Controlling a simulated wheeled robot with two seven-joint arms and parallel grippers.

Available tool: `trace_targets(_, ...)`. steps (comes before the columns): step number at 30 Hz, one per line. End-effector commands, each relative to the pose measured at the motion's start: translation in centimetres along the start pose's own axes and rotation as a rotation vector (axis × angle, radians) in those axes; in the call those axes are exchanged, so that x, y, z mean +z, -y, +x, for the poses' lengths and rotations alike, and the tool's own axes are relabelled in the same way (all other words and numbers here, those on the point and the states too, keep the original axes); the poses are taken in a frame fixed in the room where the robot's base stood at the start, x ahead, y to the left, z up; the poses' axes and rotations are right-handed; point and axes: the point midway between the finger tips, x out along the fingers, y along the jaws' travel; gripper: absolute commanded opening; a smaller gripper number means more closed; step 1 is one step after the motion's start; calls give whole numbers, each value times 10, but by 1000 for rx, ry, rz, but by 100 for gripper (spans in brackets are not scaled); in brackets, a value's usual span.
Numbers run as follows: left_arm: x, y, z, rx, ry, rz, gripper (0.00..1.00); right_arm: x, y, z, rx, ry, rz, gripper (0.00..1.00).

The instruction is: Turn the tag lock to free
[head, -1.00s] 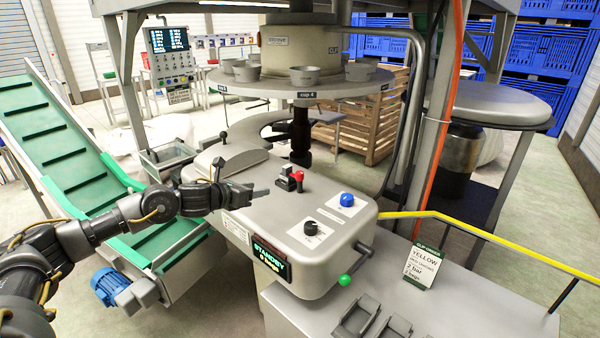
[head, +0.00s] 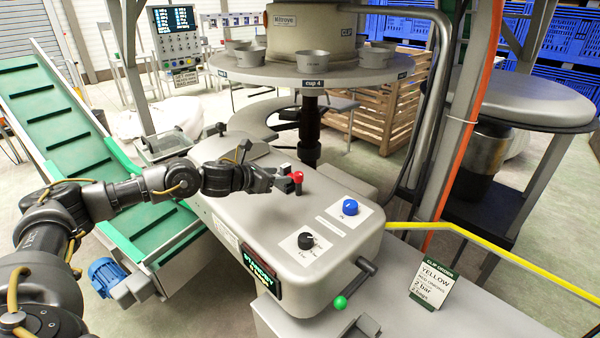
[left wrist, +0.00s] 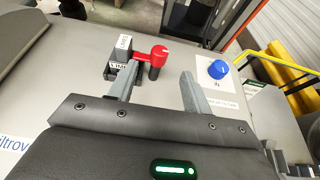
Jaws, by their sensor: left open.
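A red-topped lever (head: 297,177) on a dark post stands on the grey machine housing; I take it for the tag lock. It also shows in the left wrist view (left wrist: 159,52), its red arm pointing left toward a small dark block with white labels (left wrist: 122,58). The label text is too small to read surely. My left gripper (head: 286,184) is close beside the lever, coming from the left. In the left wrist view its two fingers (left wrist: 158,88) are apart, with the lever ahead between them. Contact cannot be told. My right gripper is not in view.
A blue knob (head: 350,207) and a black knob (head: 305,241) sit on the housing. A green-tipped crank (head: 341,302) is at its front corner. A round table with grey cups (head: 311,84) stands above and behind. A yellow rail (head: 480,245) runs at right.

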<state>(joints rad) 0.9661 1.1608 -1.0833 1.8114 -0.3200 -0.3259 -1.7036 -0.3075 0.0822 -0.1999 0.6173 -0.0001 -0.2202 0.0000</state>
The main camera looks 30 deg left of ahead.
Motion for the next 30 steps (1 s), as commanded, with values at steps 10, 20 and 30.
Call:
trace_targets(10,3,2,65,-3,0,-2,49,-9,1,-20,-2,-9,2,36)
trace_targets(20,2,2,95,-3,1,1,49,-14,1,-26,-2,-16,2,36)
trace_targets(30,1,2,96,-3,0,1,40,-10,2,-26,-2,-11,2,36)
